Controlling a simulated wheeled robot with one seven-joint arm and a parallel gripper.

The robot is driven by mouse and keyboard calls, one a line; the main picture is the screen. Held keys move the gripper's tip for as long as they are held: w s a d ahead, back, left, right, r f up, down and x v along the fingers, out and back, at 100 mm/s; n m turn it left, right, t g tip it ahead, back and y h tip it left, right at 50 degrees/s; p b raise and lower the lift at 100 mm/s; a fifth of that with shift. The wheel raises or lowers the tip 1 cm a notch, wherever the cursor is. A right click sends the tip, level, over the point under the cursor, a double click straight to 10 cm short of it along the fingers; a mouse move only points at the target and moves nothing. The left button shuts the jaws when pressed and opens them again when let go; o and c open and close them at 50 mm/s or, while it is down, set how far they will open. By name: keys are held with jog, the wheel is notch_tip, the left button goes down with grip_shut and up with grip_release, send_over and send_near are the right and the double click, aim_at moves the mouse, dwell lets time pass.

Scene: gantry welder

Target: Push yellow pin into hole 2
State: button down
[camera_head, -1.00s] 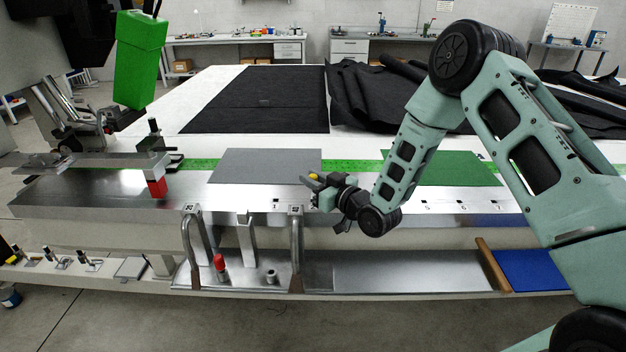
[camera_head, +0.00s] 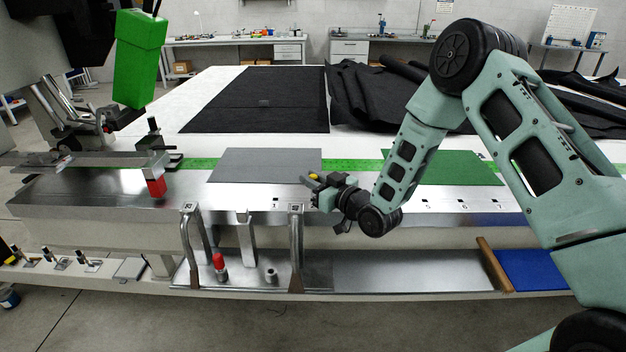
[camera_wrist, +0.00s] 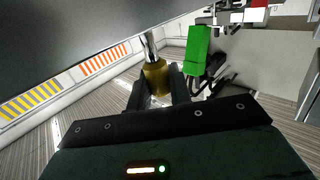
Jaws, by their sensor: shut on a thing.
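The yellow pin (camera_wrist: 155,76) is between the fingers of my gripper (camera_wrist: 160,98) in the wrist view, its metal tip pointing up in the picture. In the head view the yellow pin (camera_head: 313,177) shows as a small yellow spot at my gripper (camera_head: 318,190). My gripper is shut on it above the metal front strip of the table (camera_head: 250,203), near the front edge. Whether the pin touches anything below is hidden.
Bent metal handles (camera_head: 297,250) rise at the front. A red-topped pin (camera_head: 219,265) and a grey metal piece (camera_head: 271,275) stand on the lower shelf.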

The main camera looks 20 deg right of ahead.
jog(key=shift+f+b, duration=1.45)
jog(key=shift+f, duration=0.1)
jog(key=c, duration=1.2)
grip_release()
jog(key=b+v, duration=0.4)
jog(key=v, duration=1.3)
jog(key=s+a+n+g+h+p, duration=0.2)
jog(key=s+a+g+h, duration=0.15)
jog(key=a+g, duration=0.6)
jog(key=s+a+r+g+h, duration=0.1)
jog(key=s+r+g, duration=0.1)
jog(key=s, duration=0.6)
jog(key=s+a+r+g+h+p, duration=0.1)
jog(key=s+a+r+g, duration=0.1)
jog(key=s, duration=0.6)
jog(key=s+a+r+g+h, duration=0.1)
jog(key=s+r, duration=0.3)
jog(key=s, duration=0.4)
jog(key=shift+a+r+g+h+p, duration=0.35)
jog(key=shift+g+h, duration=0.2)
jog(key=shift+g, duration=0.2)
